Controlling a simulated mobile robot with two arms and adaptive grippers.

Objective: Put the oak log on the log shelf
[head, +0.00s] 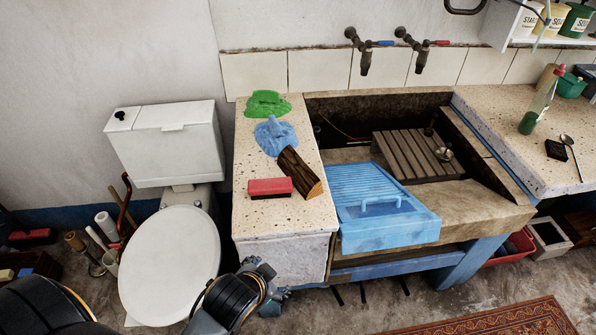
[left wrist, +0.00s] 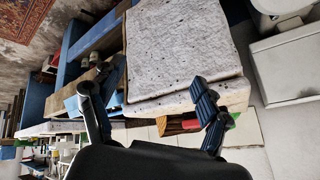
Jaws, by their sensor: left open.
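The oak log (head: 300,172), dark bark with a pale cut end, lies slantwise on the speckled stone counter (head: 300,222) left of the trough. It touches or nearly touches a blue cloth at its far end. In the left wrist view the log (left wrist: 168,127) shows partly, beyond the counter edge. My left gripper (head: 266,272) is in front of the counter, below its top and apart from the log. In the left wrist view its fingers (left wrist: 150,82) are spread with nothing between them. My right gripper is not in view. I cannot tell which surface is the log shelf.
A red block or brush (head: 270,187) lies just left of the log. A blue cloth (head: 275,135) and a green cloth (head: 268,104) lie behind. A toilet (head: 170,262) stands left. Taps (head: 365,55) are on the wall.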

